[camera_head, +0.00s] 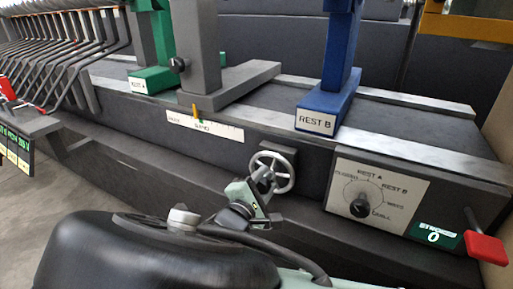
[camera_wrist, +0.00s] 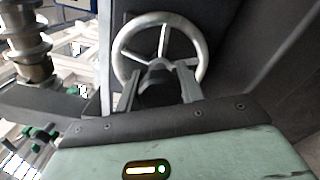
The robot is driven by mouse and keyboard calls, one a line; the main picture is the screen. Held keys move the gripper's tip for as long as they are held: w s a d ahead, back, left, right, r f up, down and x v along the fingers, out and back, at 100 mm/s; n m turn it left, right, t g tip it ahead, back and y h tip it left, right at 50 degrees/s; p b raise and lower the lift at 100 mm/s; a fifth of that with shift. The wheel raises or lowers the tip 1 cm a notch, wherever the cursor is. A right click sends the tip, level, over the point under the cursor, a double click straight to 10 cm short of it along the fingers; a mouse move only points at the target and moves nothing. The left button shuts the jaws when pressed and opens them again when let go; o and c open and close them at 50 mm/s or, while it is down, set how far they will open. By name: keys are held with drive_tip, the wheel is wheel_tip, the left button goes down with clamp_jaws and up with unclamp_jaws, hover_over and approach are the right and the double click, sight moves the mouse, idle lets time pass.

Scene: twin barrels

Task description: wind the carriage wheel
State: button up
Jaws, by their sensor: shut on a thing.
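The carriage wheel (camera_head: 283,172), a silver spoked handwheel, sits on the front face of the dark machine bed. In the wrist view the wheel (camera_wrist: 197,42) fills the top middle. My gripper (camera_head: 262,176) is at the wheel's left side. In the wrist view my gripper (camera_wrist: 159,80) has a finger on each side of a dark knob (camera_wrist: 157,88) in front of the wheel and is shut on it. The fingers hide part of the lower rim. The grey carriage (camera_head: 235,83) stands on the bed, with a yellow pointer (camera_head: 196,111) above a white scale (camera_head: 206,126).
The green REST A (camera_head: 152,79) is left of the carriage and the blue REST B (camera_head: 328,101) is right of it. A dial panel (camera_head: 375,195), a green STROKES display reading 0 (camera_head: 434,235) and a red-handled lever (camera_head: 487,249) lie right of the wheel. Several bent rods (camera_head: 75,60) stand left.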

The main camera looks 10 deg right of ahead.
drive_tip(key=shift+m, duration=1)
drive_tip(key=o, duration=0.9)
drive_tip(key=shift+o, duration=0.2)
drive_tip(key=shift+p+v, duration=0.45)
drive_tip(key=shift+v, duration=0.65)
drive_tip(key=shift+p+v, duration=0.6)
drive_tip(key=shift+v, duration=1.85)
